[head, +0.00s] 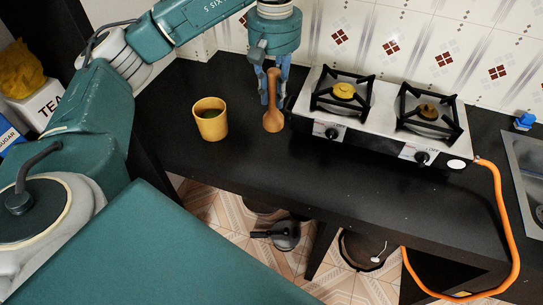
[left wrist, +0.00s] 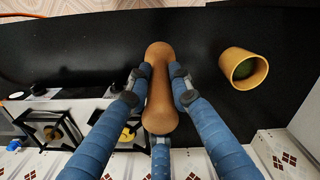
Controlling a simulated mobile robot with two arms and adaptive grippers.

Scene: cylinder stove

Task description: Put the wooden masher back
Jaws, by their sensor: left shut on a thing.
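The wooden masher (head: 273,108) is brown and hangs roughly upright, its wide end down, between the wooden cup and the stove in the head view. My left gripper (head: 270,90) is shut on the masher, with its blue fingers around it. In the left wrist view the masher (left wrist: 159,85) lies between the fingers (left wrist: 155,88). I cannot tell whether its lower end touches the counter. A wooden cup (head: 210,122) stands on the counter left of the masher, with something green inside. It also shows in the left wrist view (left wrist: 236,60). My right gripper is not in view.
A two-burner stove (head: 376,143) stands just right of the masher. An orange hose (head: 503,215) runs from its right side to below the counter. The black counter (head: 240,166) is clear in front of the cup. A sink (head: 528,165) is at far right.

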